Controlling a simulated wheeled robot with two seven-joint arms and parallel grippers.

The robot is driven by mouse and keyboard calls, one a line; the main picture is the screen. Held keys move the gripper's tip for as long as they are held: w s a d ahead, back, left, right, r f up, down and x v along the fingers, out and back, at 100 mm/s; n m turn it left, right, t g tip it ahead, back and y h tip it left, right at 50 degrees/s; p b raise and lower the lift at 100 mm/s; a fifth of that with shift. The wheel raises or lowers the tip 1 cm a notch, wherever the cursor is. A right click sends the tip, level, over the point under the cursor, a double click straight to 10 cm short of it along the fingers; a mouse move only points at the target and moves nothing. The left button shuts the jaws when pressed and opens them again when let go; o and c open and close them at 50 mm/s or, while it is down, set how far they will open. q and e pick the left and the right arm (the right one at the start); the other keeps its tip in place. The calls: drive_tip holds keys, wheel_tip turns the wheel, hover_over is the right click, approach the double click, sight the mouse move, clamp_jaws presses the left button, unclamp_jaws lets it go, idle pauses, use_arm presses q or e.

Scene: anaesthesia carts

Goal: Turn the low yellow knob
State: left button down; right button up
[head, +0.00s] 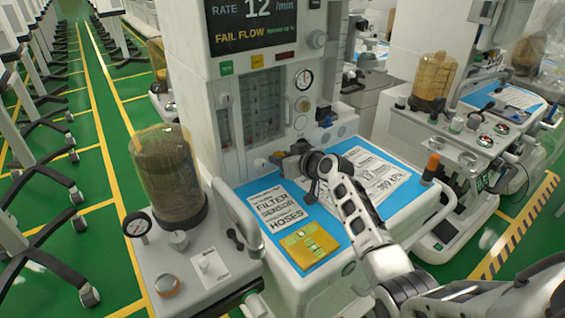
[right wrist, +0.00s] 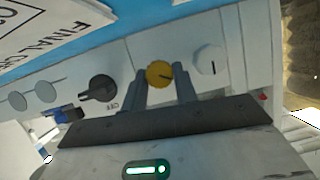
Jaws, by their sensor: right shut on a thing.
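The low yellow knob (right wrist: 160,73) shows in the right wrist view between my right gripper's two fingers (right wrist: 162,88), with a dark pointer line on its face. In the head view a small bit of the yellow knob (head: 277,156) shows low on the machine's front panel. My right gripper (head: 284,158) reaches it from the right, above the blue-topped work surface, and is shut on the knob. The gripper's dark body hides part of the panel around it. My left gripper is not in view.
A white knob (right wrist: 207,60) and a black knob marked OFF (right wrist: 100,89) flank the yellow one closely. Papers and a yellow card (head: 309,245) lie on the blue surface (head: 335,215). A clear canister (head: 168,175) stands at left.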

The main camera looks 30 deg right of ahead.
drive_tip(key=m+y+b, duration=0.2)
drive_tip(key=b, duration=0.1)
drive_tip(key=m+b, duration=0.1)
drive_tip(key=shift+d+f+m+y+b, duration=0.25)
drive_tip(key=shift+f+m+y+b, duration=0.05)
drive_tip(key=shift+f+m+y, duration=0.1)
drive_tip(key=shift+m+y+b, duration=0.3)
drive_tip(key=shift+m+b, duration=0.3)
drive_tip(key=shift+b, duration=0.05)
drive_tip(key=shift+m+y+b, duration=0.4)
drive_tip(key=shift+m+b, duration=0.3)
drive_tip(key=shift+b, duration=0.05)
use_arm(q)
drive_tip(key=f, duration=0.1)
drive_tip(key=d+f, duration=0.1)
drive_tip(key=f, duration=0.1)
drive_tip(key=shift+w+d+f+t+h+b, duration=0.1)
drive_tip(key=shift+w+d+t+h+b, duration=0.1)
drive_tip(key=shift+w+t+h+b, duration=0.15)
use_arm(e)
drive_tip(key=shift+m+t, duration=0.3)
drive_tip(key=shift+m, duration=0.1)
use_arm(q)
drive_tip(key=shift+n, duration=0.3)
use_arm(e)
drive_tip(key=shift+y, duration=0.3)
drive_tip(key=shift+r, duration=0.1)
drive_tip(key=o, duration=0.7)
drive_tip(key=shift+d, duration=0.1)
